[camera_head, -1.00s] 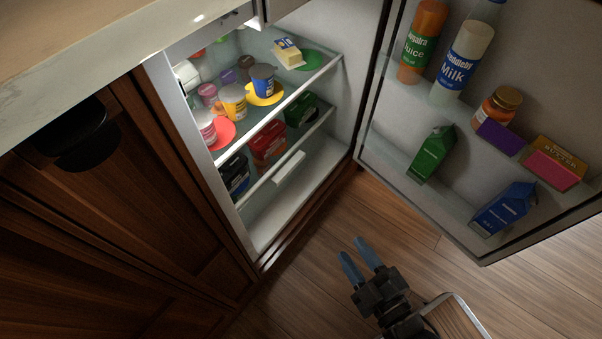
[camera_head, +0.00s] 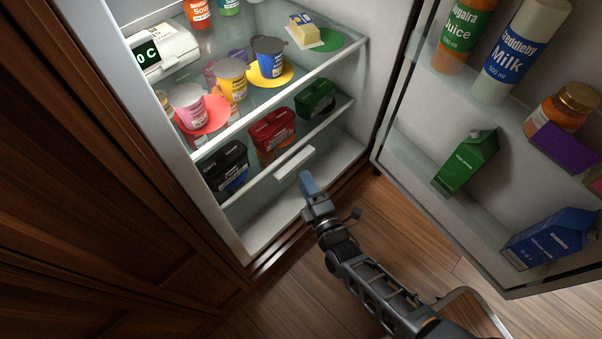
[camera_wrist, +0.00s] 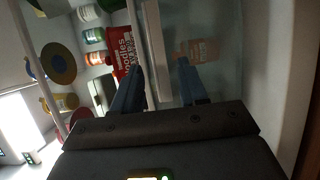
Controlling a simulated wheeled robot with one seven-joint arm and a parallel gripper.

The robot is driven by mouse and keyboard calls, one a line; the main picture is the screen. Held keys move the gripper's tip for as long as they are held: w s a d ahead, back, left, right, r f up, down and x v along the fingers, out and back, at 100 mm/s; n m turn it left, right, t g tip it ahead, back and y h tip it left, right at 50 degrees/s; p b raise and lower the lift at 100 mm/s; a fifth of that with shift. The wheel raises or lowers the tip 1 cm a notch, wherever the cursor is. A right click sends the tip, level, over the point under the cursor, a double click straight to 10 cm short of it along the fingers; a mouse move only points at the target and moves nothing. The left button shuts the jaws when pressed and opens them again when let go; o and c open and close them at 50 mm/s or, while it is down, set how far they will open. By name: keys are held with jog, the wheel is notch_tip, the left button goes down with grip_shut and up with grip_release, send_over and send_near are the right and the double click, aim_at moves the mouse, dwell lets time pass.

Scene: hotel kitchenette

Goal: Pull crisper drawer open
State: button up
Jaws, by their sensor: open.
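The crisper drawer's white bar handle (camera_head: 295,163) is low in the open fridge, at a clear front edge below the shelf. The drawer looks shut. My gripper (camera_head: 309,184) is just in front of and slightly below the handle in the head view, pointing into the fridge. In the wrist view my gripper (camera_wrist: 158,88) shows its two blue fingers spread apart, with a pale strip (camera_wrist: 153,45) running between them. I cannot tell whether the fingers touch it. Nothing is held.
Black, red (camera_head: 272,135) and green (camera_head: 316,98) packs stand behind the clear edge. The shelf (camera_head: 330,62) above holds cups and butter. The open fridge door (camera_head: 395,165), carrying bottles and cartons, is at right. Wooden cabinets (camera_head: 90,180) are at left.

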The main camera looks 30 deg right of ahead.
aim_at(298, 167)
jog(key=shift+w+d+b, duration=0.15)
jog(key=shift+w+b, duration=0.35)
jog(key=shift+w, duration=1.55)
grip_shut()
jog(key=shift+s+f, duration=0.1)
jog(key=shift+f, duration=0.1)
